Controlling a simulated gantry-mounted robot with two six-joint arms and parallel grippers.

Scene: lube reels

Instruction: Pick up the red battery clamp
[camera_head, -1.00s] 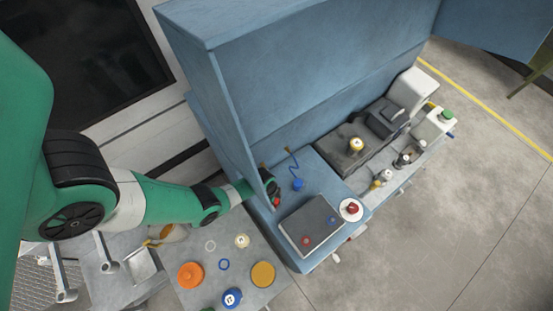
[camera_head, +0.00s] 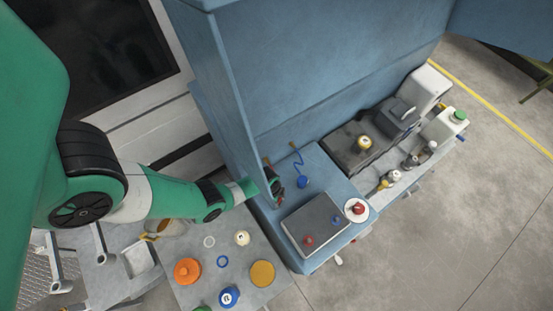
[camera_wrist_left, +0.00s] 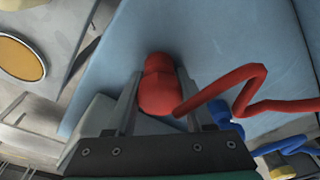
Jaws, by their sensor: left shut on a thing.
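The red battery clamp (camera_wrist_left: 158,88) sits between the two fingers of my left gripper (camera_wrist_left: 157,98) in the left wrist view, with a bent red cable (camera_wrist_left: 240,90) running off to the right. My left gripper (camera_head: 276,188) is shut on the clamp, at the left end of the blue bench beside its upright side panel. In the head view the gripper mostly hides the clamp, and I cannot tell whether it is clear of the surface. A grey battery (camera_head: 312,222) with a red and a blue terminal stands just in front. My right gripper is not in view.
A blue clamp (camera_head: 303,182) with a blue cable lies right of the gripper. A white dish (camera_head: 348,216) with a red item stands right of the battery. Reels, including an orange one (camera_head: 187,271), sit on the grey table. Bottles and canisters line the right bench.

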